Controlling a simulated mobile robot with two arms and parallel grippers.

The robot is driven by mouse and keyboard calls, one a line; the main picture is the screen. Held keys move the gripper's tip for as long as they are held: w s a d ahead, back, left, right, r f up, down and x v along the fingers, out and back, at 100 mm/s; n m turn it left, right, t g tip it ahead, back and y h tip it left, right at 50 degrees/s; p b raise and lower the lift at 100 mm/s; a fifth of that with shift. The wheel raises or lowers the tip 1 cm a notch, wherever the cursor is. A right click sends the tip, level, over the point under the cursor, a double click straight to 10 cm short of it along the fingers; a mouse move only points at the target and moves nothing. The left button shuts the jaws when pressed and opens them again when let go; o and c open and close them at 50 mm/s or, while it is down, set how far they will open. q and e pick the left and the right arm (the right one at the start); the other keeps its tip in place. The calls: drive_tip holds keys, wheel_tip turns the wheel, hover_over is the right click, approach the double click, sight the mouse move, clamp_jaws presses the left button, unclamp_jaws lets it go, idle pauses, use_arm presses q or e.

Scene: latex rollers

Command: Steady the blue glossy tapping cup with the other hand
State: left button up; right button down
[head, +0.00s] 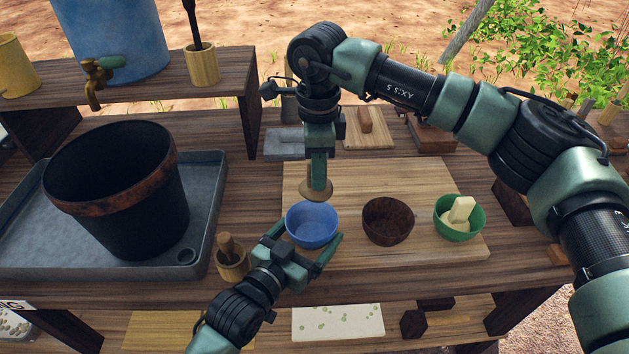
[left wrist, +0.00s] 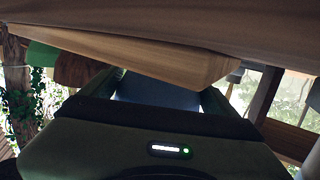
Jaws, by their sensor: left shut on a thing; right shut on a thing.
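The blue glossy cup (head: 312,225) stands upright at the left of a light wooden board (head: 430,180). My left gripper (head: 303,246) is shut on the cup from the front, with a finger on each side. In the left wrist view a bluish surface (left wrist: 155,92), apparently the cup, shows between the fingers. My right gripper (head: 320,155) is above and just behind the cup. It points down, shut on a tan wooden tool with a round disc (head: 316,191) at its lower end. The tool's upper part is hidden by the fingers.
A dark brown bowl (head: 388,221) and a green bowl (head: 458,226) with a pale block stand to the right on the board. A black pot (head: 120,190) in a grey tray (head: 208,205) is at left. A small wooden holder (head: 232,264) stands close beside my left gripper.

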drive_tip(key=shift+w+d+r, duration=0.2)
drive_tip(key=shift+w+r, duration=0.1)
drive_tip(key=shift+w, duration=0.3)
drive_tip(key=shift+w+d+r, duration=0.2)
drive_tip(key=shift+w+r, duration=0.1)
drive_tip(key=shift+w, duration=0.25)
drive_tip(key=shift+w+d+r, duration=0.2)
drive_tip(key=shift+w+r, duration=0.1)
drive_tip(key=shift+w, duration=0.3)
use_arm(q)
drive_tip(key=o, duration=1.8)
